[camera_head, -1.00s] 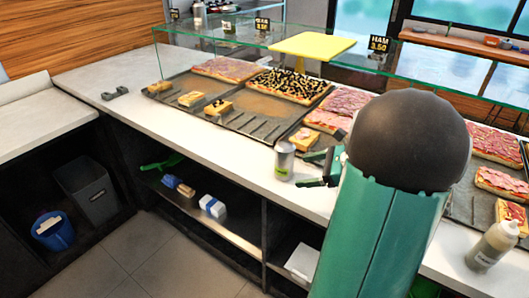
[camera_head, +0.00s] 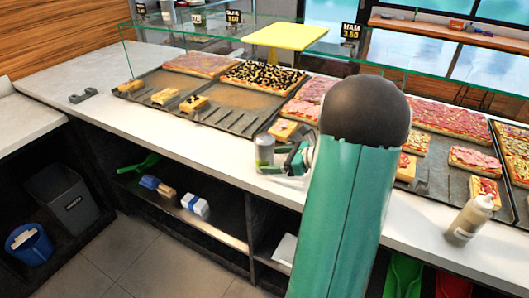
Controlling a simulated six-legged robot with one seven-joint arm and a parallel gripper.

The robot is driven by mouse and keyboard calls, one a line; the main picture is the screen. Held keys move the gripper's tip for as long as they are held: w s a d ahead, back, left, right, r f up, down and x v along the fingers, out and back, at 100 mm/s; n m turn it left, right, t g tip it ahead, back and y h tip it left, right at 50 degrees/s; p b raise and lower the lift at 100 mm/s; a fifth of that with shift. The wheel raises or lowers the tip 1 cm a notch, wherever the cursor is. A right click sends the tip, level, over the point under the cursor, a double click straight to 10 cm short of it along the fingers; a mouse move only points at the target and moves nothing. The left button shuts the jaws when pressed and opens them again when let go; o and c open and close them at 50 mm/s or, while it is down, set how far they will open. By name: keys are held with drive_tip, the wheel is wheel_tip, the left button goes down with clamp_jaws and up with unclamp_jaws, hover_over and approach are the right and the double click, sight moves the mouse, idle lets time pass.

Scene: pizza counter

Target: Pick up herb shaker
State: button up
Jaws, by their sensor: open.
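The herb shaker (camera_head: 264,149) is a small silver-grey cylinder. It stands upright on the white counter (camera_head: 215,160), in front of the pizza trays. My gripper (camera_head: 279,158) is just to the right of the shaker, with its fingers open and pointing left toward it. The fingertips are very close to the shaker, and I cannot tell whether they touch it or reach around it. My green arm with its dark rounded joint hides the counter and trays to the right of the gripper.
Pizza trays (camera_head: 222,113) line the counter behind the shaker, below a glass guard (camera_head: 200,38). A yellow board (camera_head: 285,36) sits above. A sauce bottle (camera_head: 470,218) stands at the right. A lower shelf (camera_head: 215,228) holds several items.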

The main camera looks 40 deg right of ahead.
sight(265, 159)
drive_tip(key=x, duration=0.4)
drive_tip(key=shift+f, duration=0.1)
drive_tip(key=shift+c, duration=0.5)
drive_tip(key=c, duration=0.7)
